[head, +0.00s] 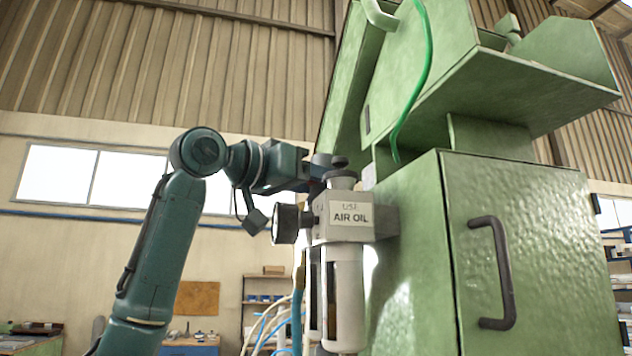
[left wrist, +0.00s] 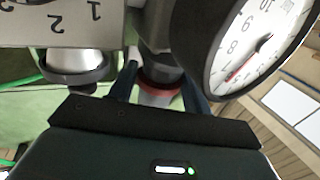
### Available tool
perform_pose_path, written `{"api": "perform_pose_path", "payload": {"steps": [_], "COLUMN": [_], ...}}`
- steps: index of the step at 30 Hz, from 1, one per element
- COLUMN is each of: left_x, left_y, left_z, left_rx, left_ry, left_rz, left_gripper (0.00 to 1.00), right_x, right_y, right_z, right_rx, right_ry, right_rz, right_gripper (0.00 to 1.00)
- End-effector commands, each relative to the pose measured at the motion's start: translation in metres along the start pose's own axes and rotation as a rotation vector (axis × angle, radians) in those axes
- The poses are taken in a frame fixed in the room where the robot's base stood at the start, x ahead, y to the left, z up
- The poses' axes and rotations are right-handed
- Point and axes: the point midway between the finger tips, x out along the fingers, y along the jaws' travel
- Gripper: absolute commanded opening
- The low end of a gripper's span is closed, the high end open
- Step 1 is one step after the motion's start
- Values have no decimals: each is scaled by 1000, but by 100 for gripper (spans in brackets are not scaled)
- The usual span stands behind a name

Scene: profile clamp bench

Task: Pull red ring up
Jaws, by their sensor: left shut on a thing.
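The red ring (left wrist: 162,80) shows in the left wrist view around a dark knob, with a pale cylindrical part beside it. My left gripper (left wrist: 160,92) has one dark finger on each side of it and is shut on the ring. In the head view my left gripper (head: 322,166) is at the top of the grey air unit (head: 350,233) labelled "AIR OIL". The ring is hidden in that view. My right gripper is not in view.
A round pressure gauge (head: 286,223) juts out just below my left gripper; its dial (left wrist: 258,48) is close in the left wrist view. A green cabinet (head: 540,250) with a dark handle (head: 498,270) stands right of the unit. A green hose (head: 416,85) hangs above.

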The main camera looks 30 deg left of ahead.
Motion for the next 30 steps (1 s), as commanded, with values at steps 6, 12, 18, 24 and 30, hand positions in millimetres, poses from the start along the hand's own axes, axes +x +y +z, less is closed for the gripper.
{"api": "perform_pose_path", "payload": {"steps": [6, 12, 18, 24, 30], "left_x": [0, -1, -1, -1, -1], "left_y": [0, 0, -1, -1, 0], "left_z": [0, -6, -10, -10, -9], "left_rx": [0, -2, -1, -1, 0], "left_ry": [1, 2, 4, 6, 3], "left_rz": [0, 2, -1, -1, -1], "left_gripper": [13, 8, 8, 58, 58], "right_x": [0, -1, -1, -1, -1], "right_y": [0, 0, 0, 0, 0], "right_z": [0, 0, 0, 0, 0], "right_rx": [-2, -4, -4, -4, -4], "right_ry": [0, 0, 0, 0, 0], "right_rz": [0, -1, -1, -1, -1], "right_gripper": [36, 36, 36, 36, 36]}}
